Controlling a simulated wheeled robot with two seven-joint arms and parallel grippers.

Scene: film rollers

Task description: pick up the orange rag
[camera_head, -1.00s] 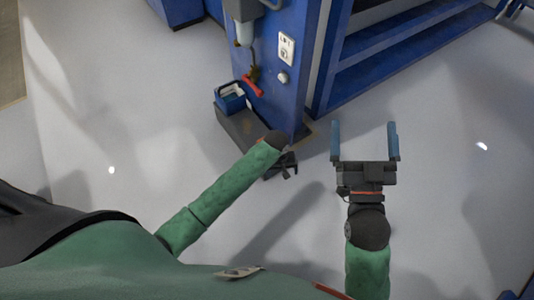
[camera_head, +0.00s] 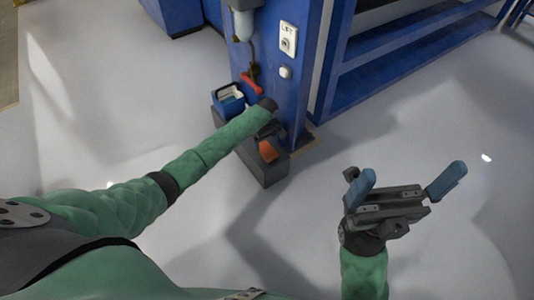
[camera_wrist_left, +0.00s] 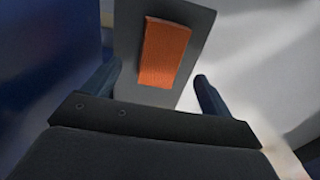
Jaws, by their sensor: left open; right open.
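The orange rag (camera_head: 267,151) lies on the top of a dark grey block (camera_head: 262,173) at the foot of the blue machine. In the left wrist view the rag (camera_wrist_left: 164,53) lies flat on the grey surface, ahead of and between my open fingers, with nothing gripped. My left gripper (camera_head: 268,128) is above the block beside the rag in the head view, its fingers mostly hidden by the wrist. My right gripper (camera_head: 407,184) is open and empty over the bare floor at the right.
A blue box (camera_head: 229,100) with pale contents stands on the block's far end. A red-handled item (camera_head: 252,85) hangs by the blue machine column (camera_head: 296,75). Blue shelving (camera_head: 400,50) stands at the back right. The floor around is clear.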

